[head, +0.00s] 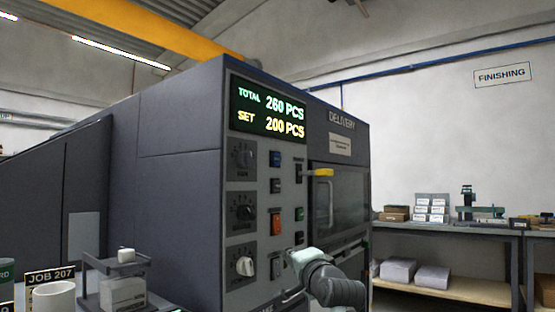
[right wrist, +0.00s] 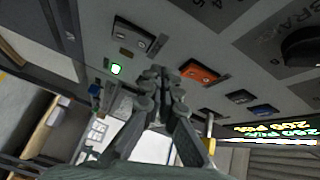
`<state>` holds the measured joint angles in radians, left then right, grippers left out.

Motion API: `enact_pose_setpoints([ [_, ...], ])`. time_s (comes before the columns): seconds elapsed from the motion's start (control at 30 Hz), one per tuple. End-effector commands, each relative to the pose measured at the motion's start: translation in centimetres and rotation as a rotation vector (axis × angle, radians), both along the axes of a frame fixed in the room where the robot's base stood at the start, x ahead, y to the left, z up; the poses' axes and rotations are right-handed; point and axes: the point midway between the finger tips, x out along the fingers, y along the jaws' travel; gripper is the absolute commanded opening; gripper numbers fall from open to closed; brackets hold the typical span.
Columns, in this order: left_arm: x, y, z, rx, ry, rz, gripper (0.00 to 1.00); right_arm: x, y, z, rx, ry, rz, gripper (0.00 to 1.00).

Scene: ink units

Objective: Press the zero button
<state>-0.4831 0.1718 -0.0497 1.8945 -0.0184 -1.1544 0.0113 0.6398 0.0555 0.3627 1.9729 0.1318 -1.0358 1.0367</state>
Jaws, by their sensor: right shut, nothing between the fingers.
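The dark machine's control panel (head: 255,200) carries several buttons and knobs. Their small labels are too blurred to read, so I cannot tell which is the zero button. A blue button (head: 275,158), an orange switch (head: 276,223) and a small green button (head: 299,213) show. The right wrist view also shows the orange switch (right wrist: 199,70), a lit green button (right wrist: 116,69) and a grey button (right wrist: 137,40). My right gripper (head: 291,256) is shut and empty at the panel's lower right; its fingertips (right wrist: 158,72) show between the green and orange controls. Contact cannot be told.
The display (head: 268,112) reads TOTAL 260 PCS and SET 200 PCS. A small stand (head: 122,268) and a white cup (head: 54,297) are at lower left. A shelf table (head: 450,232) stands at right.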

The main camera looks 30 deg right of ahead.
Motion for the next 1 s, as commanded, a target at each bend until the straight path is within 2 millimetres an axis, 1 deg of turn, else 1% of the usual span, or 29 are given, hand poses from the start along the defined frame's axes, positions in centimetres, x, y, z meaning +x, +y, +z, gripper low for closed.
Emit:
enact_pose_setpoints([
  [0.03,0.0,0.0,-0.1,-0.001,0.001,0.000,0.26,-0.2,-0.5,3.0,0.049,-0.063,-0.004,0.00],
  [0.07,0.0,0.0,-0.1,-0.002,0.001,0.000,0.26,-0.3,-0.8,4.4,0.078,-0.097,-0.004,0.00],
  [0.1,0.0,0.0,-0.2,-0.002,0.001,0.001,0.26,-0.5,-1.2,6.4,0.117,-0.141,-0.005,0.00],
  [0.17,-0.1,0.0,-0.4,-0.003,0.002,0.001,0.26,-1.0,-1.8,9.2,0.176,-0.206,-0.004,0.00],
  [0.2,-0.1,0.0,-0.5,-0.004,0.003,0.000,0.26,-1.4,-2.2,11.1,0.214,-0.250,-0.002,0.00],
  [0.3,-0.1,-0.1,-0.7,-0.005,0.005,0.000,0.26,-2.5,-3.1,15.3,0.304,-0.351,0.009,0.00],
  [0.4,-0.1,-0.1,-0.9,-0.006,0.004,0.001,0.26,-3.6,-3.8,18.6,0.379,-0.435,0.023,0.00],
  [0.5,-0.1,-0.1,-1.1,-0.007,0.004,0.001,0.26,-4.6,-4.4,21.0,0.434,-0.495,0.037,0.00],
  [0.6,-0.2,-0.1,-1.2,-0.007,0.005,0.001,0.26,-5.2,-4.7,22.3,0.467,-0.531,0.044,0.00],
  [0.7,-0.2,-0.1,-1.2,-0.007,0.005,0.001,0.26,-5.5,-4.9,22.9,0.483,-0.548,0.050,0.00],
  [1.0,-0.2,-0.1,-1.2,-0.007,0.005,0.001,0.26,-5.5,-4.9,23.0,0.483,-0.549,0.050,0.00],
])
